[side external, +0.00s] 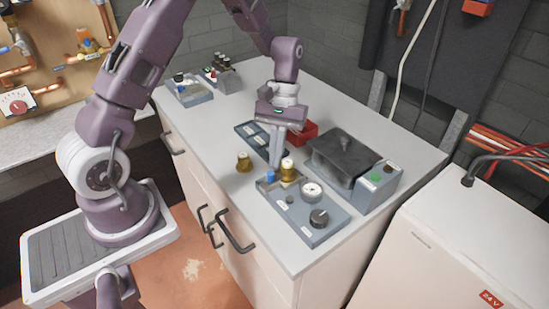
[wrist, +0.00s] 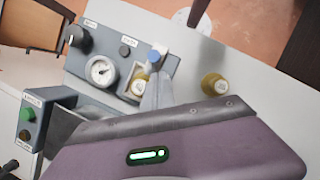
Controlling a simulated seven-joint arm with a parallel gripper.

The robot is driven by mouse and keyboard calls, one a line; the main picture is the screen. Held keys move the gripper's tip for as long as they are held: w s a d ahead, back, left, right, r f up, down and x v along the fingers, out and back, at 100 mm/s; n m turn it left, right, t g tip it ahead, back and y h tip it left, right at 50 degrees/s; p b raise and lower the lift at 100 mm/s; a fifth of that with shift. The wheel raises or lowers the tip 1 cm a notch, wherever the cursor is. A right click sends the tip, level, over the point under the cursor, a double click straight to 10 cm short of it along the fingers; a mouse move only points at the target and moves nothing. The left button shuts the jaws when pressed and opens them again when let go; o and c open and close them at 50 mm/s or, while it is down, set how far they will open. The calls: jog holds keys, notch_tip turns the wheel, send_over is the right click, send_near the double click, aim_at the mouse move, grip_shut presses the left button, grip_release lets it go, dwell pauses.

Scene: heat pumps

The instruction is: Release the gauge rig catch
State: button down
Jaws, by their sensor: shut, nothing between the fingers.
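The gauge rig is a blue-grey panel (side external: 300,226) near the table's front edge. It carries a round white gauge (side external: 312,191), a black knob (side external: 319,217) and a small dark button (side external: 290,199). At its back end are a blue-topped part (side external: 270,175) and a brass fitting with a pale top (side external: 288,172). I cannot tell which part is the catch; the labels are too small to read. My gripper (side external: 276,161) is shut and empty, pointing down just behind the brass fitting. In the wrist view its fingers (wrist: 157,92) overlap the rig's end beside the blue top (wrist: 153,55); contact is unclear.
A loose brass fitting (side external: 243,163) stands on the table left of the rig. A dark lidded box with a green button (side external: 375,177) stands to the right. A red bin (side external: 303,133) and a compartment tray (side external: 248,131) lie behind. The front left tabletop is clear.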

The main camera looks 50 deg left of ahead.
jog(key=shift+s+d, duration=0.35)
jog(key=shift+s, duration=0.1)
